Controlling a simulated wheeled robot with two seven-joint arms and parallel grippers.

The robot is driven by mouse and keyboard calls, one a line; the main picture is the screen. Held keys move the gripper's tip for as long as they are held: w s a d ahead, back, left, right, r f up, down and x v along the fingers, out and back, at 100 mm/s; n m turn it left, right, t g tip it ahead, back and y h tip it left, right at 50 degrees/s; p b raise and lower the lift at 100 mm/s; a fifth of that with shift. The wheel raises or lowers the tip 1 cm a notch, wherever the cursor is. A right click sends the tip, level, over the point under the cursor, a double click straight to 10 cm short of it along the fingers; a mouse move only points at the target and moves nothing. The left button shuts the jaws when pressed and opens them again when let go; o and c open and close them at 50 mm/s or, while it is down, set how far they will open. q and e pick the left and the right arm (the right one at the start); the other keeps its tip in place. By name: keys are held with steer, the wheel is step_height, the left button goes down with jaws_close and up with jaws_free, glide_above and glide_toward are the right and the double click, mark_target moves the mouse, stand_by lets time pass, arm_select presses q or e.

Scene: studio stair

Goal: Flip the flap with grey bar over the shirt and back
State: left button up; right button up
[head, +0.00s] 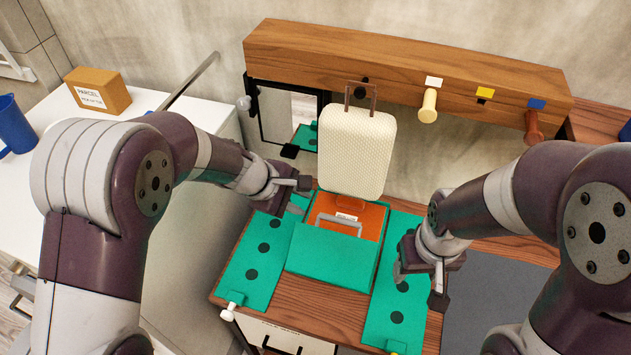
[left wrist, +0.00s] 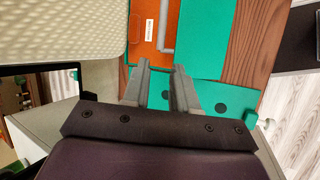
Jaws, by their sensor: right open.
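The green folding board lies on a wooden-topped table (head: 290,318). The orange shirt (head: 372,222), with a white label, shows in its middle; the hanging bag hides its far part. The green flap (head: 330,258) lies flat at the shirt's near end, with the grey bar (head: 340,220) along its far edge over the orange. The bar also shows in the left wrist view (left wrist: 165,38). My left gripper (head: 291,198) is open and empty above the left side panel, left of the shirt; its spread fingers show in the left wrist view (left wrist: 160,88). My right gripper (head: 416,282) is open and empty above the right side panel.
A cream bag (head: 357,150) hangs from a wooden peg rail (head: 400,70) close beside my left gripper. Dotted green side panels (head: 258,262) flank the middle. A dark framed mirror (head: 275,112) stands behind. A parcel box (head: 98,91) and blue mug (head: 14,125) stand on the white counter.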

mark_target(333, 219)
arm_select(q)
steer(key=shift+n, duration=0.4)
steer(key=x, duration=0.7)
steer(key=d+x, duration=0.1)
steer(key=x, duration=0.3)
steer(key=shift+s+r, duration=0.3)
steer(key=shift+s, duration=0.05)
steer(key=shift+s+d+f, duration=0.15)
steer(key=shift+s+d, duration=0.1)
steer(key=shift+w+f, duration=0.1)
steer(key=shift+w, duration=0.15)
steer(key=c, duration=0.3)
jaws_close()
arm_select(e)
steer(key=shift+s+r, duration=0.2)
steer(key=shift+s, duration=0.3)
steer(key=shift+s+r, duration=0.2)
steer(key=shift+s, duration=0.25)
